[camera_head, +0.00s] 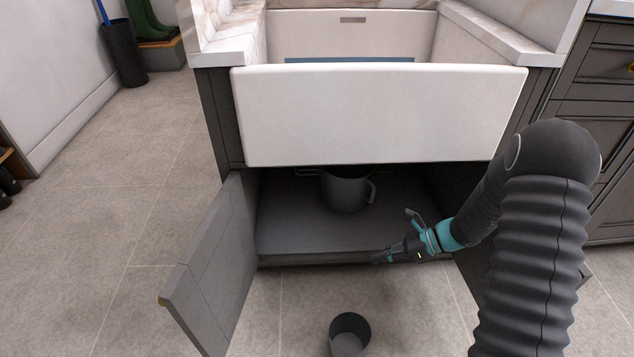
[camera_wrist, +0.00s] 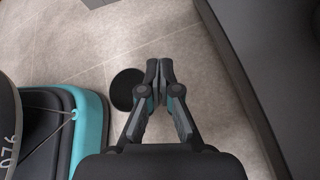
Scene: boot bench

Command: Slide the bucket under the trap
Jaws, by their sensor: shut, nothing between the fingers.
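A grey bucket-like vessel (camera_head: 345,193) with a loop handle on its right side stands upright on the cabinet floor (camera_head: 300,232), under the white sink. Its rim is partly hidden by the sink front. The trap is hidden behind the sink front. My gripper (camera_head: 378,258) is at the cabinet floor's front edge, in front of and to the right of the vessel, not touching it. In the wrist view its fingers (camera_wrist: 160,72) are together and empty.
A small dark open container (camera_head: 349,335) stands on the floor in front of the cabinet. A dark round shape (camera_wrist: 126,88) shows beside my fingers in the wrist view. The left cabinet door (camera_head: 215,265) is swung open.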

